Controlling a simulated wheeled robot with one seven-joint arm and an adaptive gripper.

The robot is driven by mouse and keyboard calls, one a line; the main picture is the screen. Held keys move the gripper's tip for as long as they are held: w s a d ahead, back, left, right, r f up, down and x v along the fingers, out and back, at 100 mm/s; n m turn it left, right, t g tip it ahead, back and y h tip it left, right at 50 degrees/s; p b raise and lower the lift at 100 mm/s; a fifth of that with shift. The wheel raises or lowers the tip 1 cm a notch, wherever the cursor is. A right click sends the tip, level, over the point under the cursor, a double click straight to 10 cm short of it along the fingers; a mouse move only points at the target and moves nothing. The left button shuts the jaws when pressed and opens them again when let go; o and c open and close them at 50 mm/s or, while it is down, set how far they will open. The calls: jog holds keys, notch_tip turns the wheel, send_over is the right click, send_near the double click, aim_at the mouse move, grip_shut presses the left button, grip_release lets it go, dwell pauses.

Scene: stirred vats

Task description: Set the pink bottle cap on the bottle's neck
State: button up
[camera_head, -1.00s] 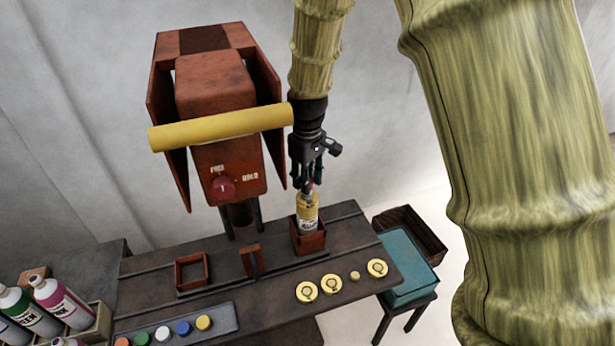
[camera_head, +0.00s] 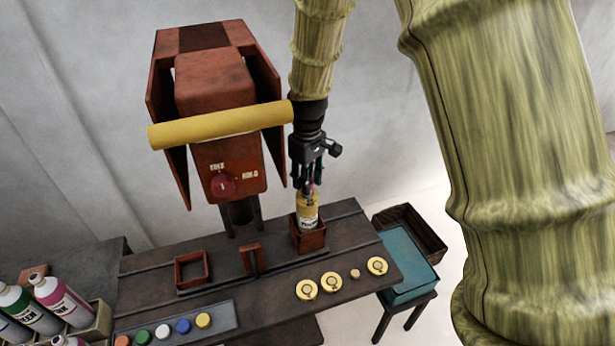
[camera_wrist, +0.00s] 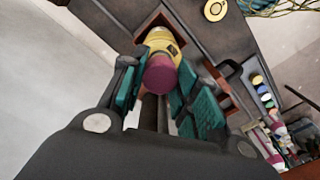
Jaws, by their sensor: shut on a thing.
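The pink bottle cap (camera_wrist: 159,73) is between the teal finger pads of my gripper (camera_wrist: 155,88) in the wrist view, and my gripper is shut on it. In the head view my gripper (camera_head: 309,182) points down, directly over the bottle. The yellow bottle (camera_head: 308,213) stands upright in a red-brown square holder (camera_head: 309,238) on the bench. In the wrist view the bottle (camera_wrist: 163,40) lies right behind the cap. The cap covers the neck there, so I cannot tell whether the two touch. In the head view the fingers mostly hide the cap.
A red-brown machine (camera_head: 222,130) with a yellow roller (camera_head: 221,125) stands close left of my arm. An empty square holder (camera_head: 191,270) is on the bench. Several coloured caps lie on a grey tray (camera_head: 178,330); yellow discs (camera_head: 331,282) lie at the front right. Bottles (camera_head: 62,299) fill a crate at left.

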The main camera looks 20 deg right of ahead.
jog(key=shift+f, duration=0.55)
jog(key=o, duration=0.7)
jog(key=shift+o, duration=0.2)
jog(key=shift+r, duration=0.1)
notch_tip(320, 180, up, 12)
dwell(0.4)
dwell(0.4)
